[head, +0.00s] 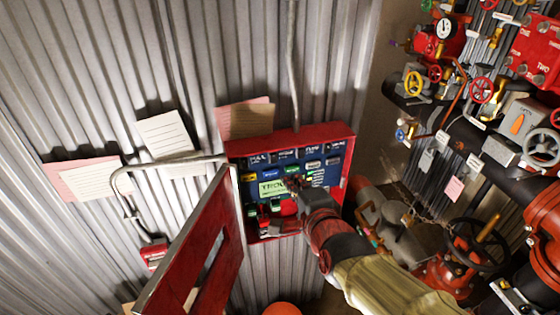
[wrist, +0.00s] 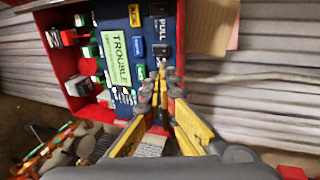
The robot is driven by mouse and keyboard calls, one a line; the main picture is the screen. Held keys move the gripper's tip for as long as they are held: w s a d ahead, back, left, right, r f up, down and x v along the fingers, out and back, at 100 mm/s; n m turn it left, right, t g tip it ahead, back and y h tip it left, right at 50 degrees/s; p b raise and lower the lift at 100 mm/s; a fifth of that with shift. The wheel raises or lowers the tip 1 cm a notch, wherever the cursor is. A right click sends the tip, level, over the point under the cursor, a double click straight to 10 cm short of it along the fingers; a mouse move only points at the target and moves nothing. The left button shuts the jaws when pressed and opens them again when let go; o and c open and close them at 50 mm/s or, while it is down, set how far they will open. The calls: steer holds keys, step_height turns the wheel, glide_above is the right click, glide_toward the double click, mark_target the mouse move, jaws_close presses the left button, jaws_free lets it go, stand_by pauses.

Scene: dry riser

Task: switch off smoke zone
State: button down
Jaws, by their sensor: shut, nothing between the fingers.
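A red control panel box (head: 350,150) hangs on the corrugated wall, with a blue face carrying small dark, yellow and green labels. It also shows in the wrist view (wrist: 68,70), turned sideways. A pale green label (wrist: 121,58) reads TROUBLE, and a dark label reading PULL (wrist: 160,30) lies beyond my fingertips. No smoke zone label is readable. My gripper (head: 297,185) is in front of the panel face. In the wrist view my gripper (wrist: 160,72) has its fingertips together and empty, near the blue face beside the TROUBLE label. I cannot tell whether they touch it. My arm hides the panel's lower right.
The red panel door (head: 200,235) stands swung open to the left. A bent grey pipe (head: 125,190) runs behind it. Papers (head: 165,135) hang on the wall. Pipes, a large valve wheel (head: 478,245) and gauges crowd the right side.

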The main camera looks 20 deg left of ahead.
mark_target(274, 160)
steer(key=p+x, duration=0.1)
steer(key=x, duration=1.3)
steer(key=shift+f, duration=0.1)
stand_by(0.3)
steer(key=b, duration=0.3)
steer(key=shift+a+f+t, duration=0.1)
steer(key=shift+f+t, duration=0.2)
steer(key=shift+f+y+b, duration=0.1)
steer(key=shift+y+b, duration=0.2)
steer(key=shift+b, duration=0.7)
steer(key=shift+f+t+b, duration=0.1)
steer(key=shift+t+b, duration=0.2)
steer(key=shift+b, duration=0.8)
steer(key=t+b, duration=0.1)
steer(key=b, duration=0.4)
steer(key=t+y+b, duration=0.1)
steer(key=b, duration=0.5)
steer(key=shift+w+f+y, duration=0.1)
steer(key=shift+f+y, duration=0.15)
steer(key=shift+y, duration=0.05)
steer(key=shift+r+b, duration=0.25)
steer(key=shift+b, duration=0.2)
